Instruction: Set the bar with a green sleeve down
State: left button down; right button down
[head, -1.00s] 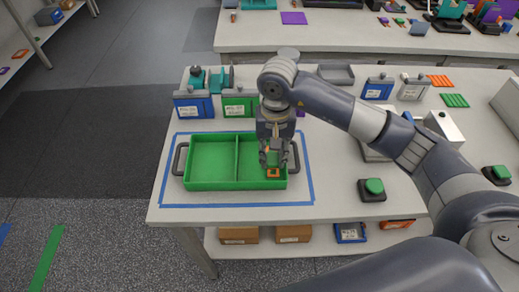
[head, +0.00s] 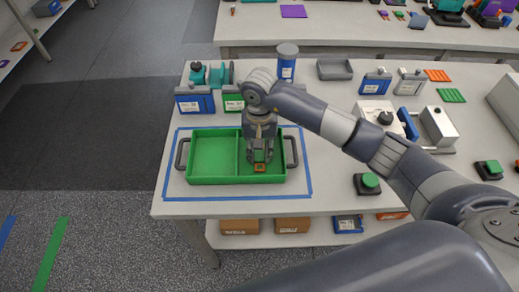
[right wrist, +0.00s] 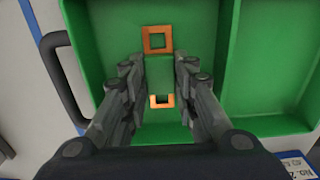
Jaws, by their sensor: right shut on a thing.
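The bar with a green sleeve (head: 260,168) shows its orange square end below my right gripper (head: 260,156) in the head view. In the right wrist view, the bar (right wrist: 160,78) has a green middle and orange square ends, and the fingers of my right gripper (right wrist: 156,72) are shut on its sleeve from both sides. The gripper points down into the right compartment of the green two-part tray (head: 213,181). I cannot tell whether the bar touches the tray floor. My left gripper is out of view.
The tray's left compartment is empty. Blue tape (head: 235,201) frames the tray on the table. Blue and green cases (head: 194,100) stand behind it. A green button (head: 370,181) is to the right, with bare table between it and the tray.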

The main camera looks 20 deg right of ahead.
aim_at(259, 154)
jog(key=c, duration=1.3)
grip_release()
jog(key=shift+f, duration=0.1)
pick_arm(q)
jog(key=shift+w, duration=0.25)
pick_arm(e)
jog(key=shift+r, duration=0.25)
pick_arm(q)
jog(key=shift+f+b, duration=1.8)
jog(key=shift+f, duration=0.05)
pick_arm(e)
notch_tip(259, 154, up, 12)
jog(key=shift+s+f, duration=0.1)
jog(key=shift+f, duration=0.05)
